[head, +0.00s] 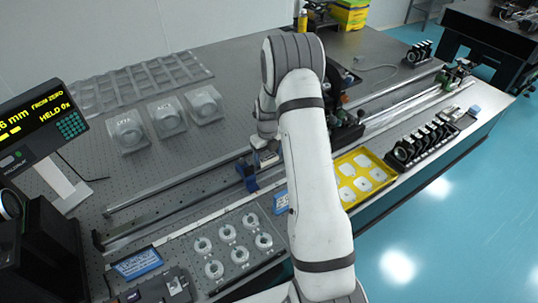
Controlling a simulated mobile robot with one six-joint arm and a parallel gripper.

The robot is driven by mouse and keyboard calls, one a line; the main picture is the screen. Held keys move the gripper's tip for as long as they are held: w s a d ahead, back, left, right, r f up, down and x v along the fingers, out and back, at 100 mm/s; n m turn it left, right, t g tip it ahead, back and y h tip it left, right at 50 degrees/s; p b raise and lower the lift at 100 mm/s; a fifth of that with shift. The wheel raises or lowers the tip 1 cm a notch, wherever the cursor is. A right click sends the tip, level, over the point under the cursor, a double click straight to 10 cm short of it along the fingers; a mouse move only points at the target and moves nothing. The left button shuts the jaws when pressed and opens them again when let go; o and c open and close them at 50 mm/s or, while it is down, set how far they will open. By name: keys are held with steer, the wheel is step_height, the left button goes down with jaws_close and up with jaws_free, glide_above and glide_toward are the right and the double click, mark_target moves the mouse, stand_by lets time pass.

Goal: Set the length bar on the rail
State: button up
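A long optical rail (180,183) runs diagonally across the perforated table, from the left front to the far right. My arm crosses in front of its middle. A blue carrier (247,176) sits at the rail, just left of my arm. My gripper (264,156) is low over the rail, close to the blue carrier. My arm partly hides it, and its fingers are too small to tell open from shut. I cannot pick out the length bar with certainty; it may be hidden behind my arm or in the gripper.
A yellow tray (345,163) with white pieces and a row of black mounts (424,143) stand at right. Several ring-shaped parts fill a grey tray (209,238) in front. Clear domed holders (165,119) stand behind the rail.

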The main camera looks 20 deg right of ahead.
mark_target(268, 157)
steer(key=o, duration=0.4)
steer(key=shift+r, duration=0.15)
steer(key=s+a+r+n+b, duration=0.1)
steer(key=s+a+r+n, duration=0.15)
steer(key=r, duration=0.75)
steer(key=s+a+r+n+b, duration=0.1)
steer(key=s+r+n, duration=0.25)
steer(key=r, duration=0.55)
steer(key=s+a+r+n+t, duration=0.1)
steer(key=s+a+r+n, duration=0.1)
steer(key=s+n, duration=0.6)
steer(key=s+a+r+n+t, duration=0.1)
steer(key=s+a+r+n, duration=0.1)
steer(key=s+n, duration=0.7)
steer(key=s+a+r+n+t, duration=0.1)
steer(key=s+a+r+n, duration=0.2)
steer(key=s+n, duration=0.5)
steer(key=shift+s+r+n, duration=0.2)
steer(key=shift+r+n, duration=0.1)
steer(key=shift+n, duration=0.45)
steer(key=shift+s+r+n, duration=0.15)
steer(key=shift+r+n, duration=0.1)
steer(key=shift+n, duration=0.5)
